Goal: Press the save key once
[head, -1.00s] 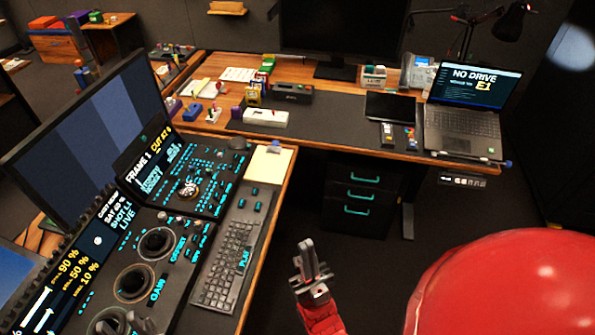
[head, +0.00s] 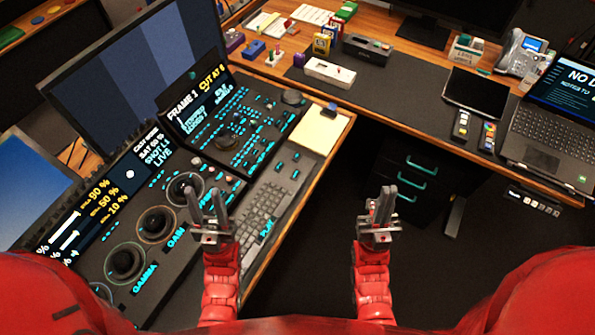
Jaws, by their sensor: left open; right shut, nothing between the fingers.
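The grading console (head: 200,170) stands at the left, with rings, knobs and many small cyan-marked keys. Its upper section (head: 250,112) has a small screen reading "FRAME 1" and "CUT AT 8", with key rows and a round control (head: 225,139) below. I cannot read which key is the save key. My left gripper (head: 205,196) is open and empty, in front of the console between the rings and the keyboard in the picture; its height above them is unclear. My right gripper (head: 384,194) is shut and empty, over the dark floor right of the console desk.
A keyboard (head: 262,208) with a "PLAY" label lies on the desk beside the console. A notepad (head: 318,130) lies at the desk corner. A large monitor (head: 135,75) stands behind the console. The back desk holds a laptop (head: 545,130), phone (head: 520,52) and small boxes.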

